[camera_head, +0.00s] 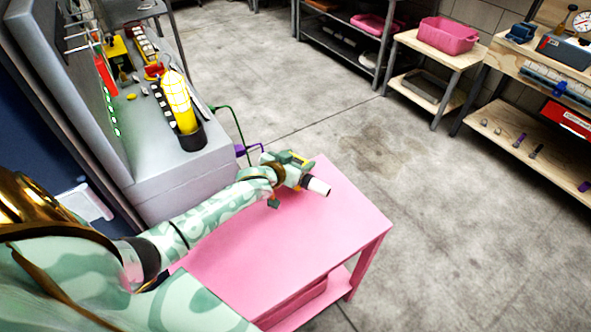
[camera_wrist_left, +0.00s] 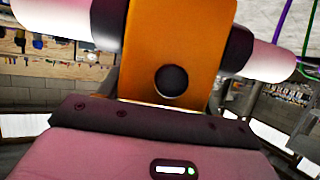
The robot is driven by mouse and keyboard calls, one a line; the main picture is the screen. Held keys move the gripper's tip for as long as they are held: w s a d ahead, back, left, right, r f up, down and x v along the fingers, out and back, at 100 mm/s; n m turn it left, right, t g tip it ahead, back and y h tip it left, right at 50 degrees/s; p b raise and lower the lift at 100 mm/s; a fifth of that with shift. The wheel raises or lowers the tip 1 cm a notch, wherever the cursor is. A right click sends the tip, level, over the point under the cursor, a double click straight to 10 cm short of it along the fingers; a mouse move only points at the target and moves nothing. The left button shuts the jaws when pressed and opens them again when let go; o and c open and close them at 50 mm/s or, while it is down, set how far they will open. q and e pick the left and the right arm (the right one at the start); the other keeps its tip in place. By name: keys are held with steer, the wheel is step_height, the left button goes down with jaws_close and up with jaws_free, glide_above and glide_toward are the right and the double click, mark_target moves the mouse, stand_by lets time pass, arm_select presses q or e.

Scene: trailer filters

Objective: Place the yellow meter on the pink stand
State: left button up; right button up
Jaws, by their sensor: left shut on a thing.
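The yellow meter (camera_head: 298,157) is at the end of my left arm in the head view, mostly covered by the gripper. My left gripper (camera_head: 295,172) is shut on it, over the back part of the pink stand (camera_head: 285,240). A pale cylinder end with a dark ring sticks out beside the gripper, over the stand. In the left wrist view an orange-yellow panel (camera_wrist_left: 180,30) with a round dark spot stands between two pale cylinders with dark collars. I cannot tell whether the meter touches the stand. My right gripper is not in view.
The stand's top is otherwise bare, with a lower shelf below. A grey bench (camera_head: 175,165) with a yellow-and-white cylinder (camera_head: 178,100) stands at the back left. Shelves with a pink bin (camera_head: 447,36) and tools stand at the upper right. The concrete floor between is open.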

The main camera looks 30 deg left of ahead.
arm_select(q)
step_height(320, 180, down, 4)
steer(key=shift+f+b, duration=0.2)
steer(key=shift+b, duration=0.8)
steer(key=shift+r, duration=0.1)
steer(key=shift+s, duration=0.1)
steer(key=o, duration=1.1)
